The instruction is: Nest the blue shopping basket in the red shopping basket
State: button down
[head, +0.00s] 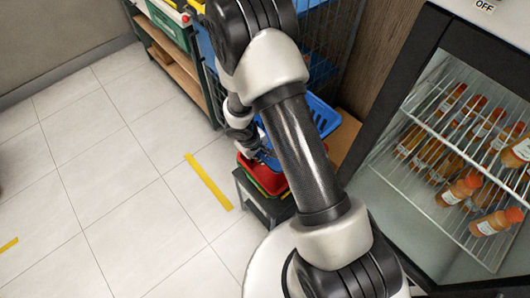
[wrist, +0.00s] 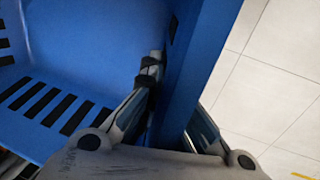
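The blue shopping basket (head: 323,116) shows in the head view behind my arm, above and to the right of the red shopping basket (head: 250,168). My arm hides much of both. The red basket sits on top of a green one on a dark stand. In the wrist view the blue basket (wrist: 90,45) fills the left and middle. Its wall runs between the fingers of my gripper (wrist: 178,92), one finger inside and one outside, and the gripper looks shut on it. In the head view my gripper (head: 264,156) is small and partly hidden, near the red basket.
A dark stand (head: 262,205) carries the red and green baskets. An open-looking fridge (head: 450,150) with orange bottles stands at the right. A shelf with crates (head: 175,50) is at the back. Tiled floor (head: 110,170) at the left is clear, with yellow tape.

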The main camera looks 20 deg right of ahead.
jog(key=f+b, duration=0.2)
jog(key=f, duration=0.1)
jog(key=f+b, duration=0.5)
jog(key=f, duration=0.1)
jog(key=shift+w+a+f+b, duration=0.1)
jog(key=shift+a+f+b, duration=0.2)
jog(key=shift+f+b, duration=0.1)
jog(key=shift+a+x, duration=0.25)
jog(key=shift+x, duration=0.95)
jog(key=shift+f, duration=0.1)
jog(key=c, duration=1.7)
grip_release()
jog(key=shift+s, duration=0.2)
jog(key=shift+a, duration=0.1)
jog(key=v, duration=1.2)
